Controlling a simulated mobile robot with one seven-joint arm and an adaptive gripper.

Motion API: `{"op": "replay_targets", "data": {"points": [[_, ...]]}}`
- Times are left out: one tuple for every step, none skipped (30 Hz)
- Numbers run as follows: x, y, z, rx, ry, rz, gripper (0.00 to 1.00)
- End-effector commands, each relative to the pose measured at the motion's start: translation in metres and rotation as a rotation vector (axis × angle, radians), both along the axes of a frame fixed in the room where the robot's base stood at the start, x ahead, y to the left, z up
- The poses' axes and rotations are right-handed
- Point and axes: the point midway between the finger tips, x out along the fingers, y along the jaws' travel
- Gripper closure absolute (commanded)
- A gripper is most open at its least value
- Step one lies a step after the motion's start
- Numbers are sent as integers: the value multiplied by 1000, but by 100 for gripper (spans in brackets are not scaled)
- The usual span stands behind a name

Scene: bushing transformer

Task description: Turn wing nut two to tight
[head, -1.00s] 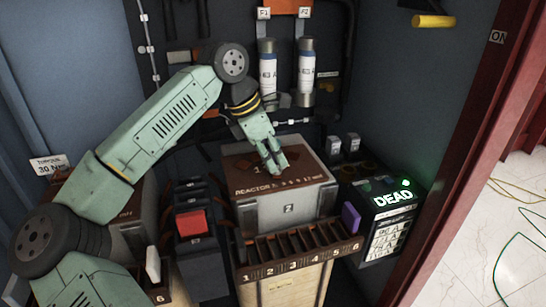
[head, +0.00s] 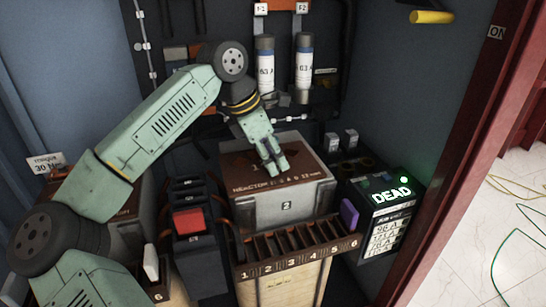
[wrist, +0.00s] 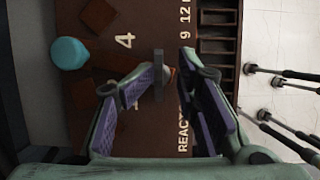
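My gripper (head: 273,168) hangs over the brown top of the reactor box (head: 232,162), close to its front lettering. In the wrist view my gripper (wrist: 168,78) has its two purple-padded fingers apart, with a clear gap between them. A small grey upright piece (wrist: 158,68) shows at the left fingertip; it may be a wing nut, but I cannot tell which one or whether the finger touches it. The fingers hide part of the lid. No wing nut is clear in the head view.
A numbered compartment tray (head: 300,262) runs along the front of the box, with a purple block (head: 349,215) at its right end. A black unit reading DEAD (head: 385,215) stands to the right. A cyan round object (wrist: 69,53) shows beside the lid's dark squares.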

Motion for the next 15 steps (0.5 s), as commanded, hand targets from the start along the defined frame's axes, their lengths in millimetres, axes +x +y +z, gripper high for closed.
{"op": "replay_targets", "data": {"points": [[0,0,1,1,1,-1,73],[0,1,3,1,0,0,73],[-1,3,7,1,-1,0,73],[-1,4,11,1,-1,2,73],[-1,6,15,2,-2,2,73],[-2,9,22,1,-2,3,73],[-3,11,27,1,-2,3,73],[-3,13,33,2,-3,3,73],[-4,17,42,1,-3,5,73],[-5,19,48,2,-3,3,73],[-6,22,54,1,-3,3,73],[-7,25,62,1,-3,2,73],[-7,27,68,2,-2,3,73],[-8,29,74,1,-2,3,73],[-9,32,81,1,-2,3,73]]}}
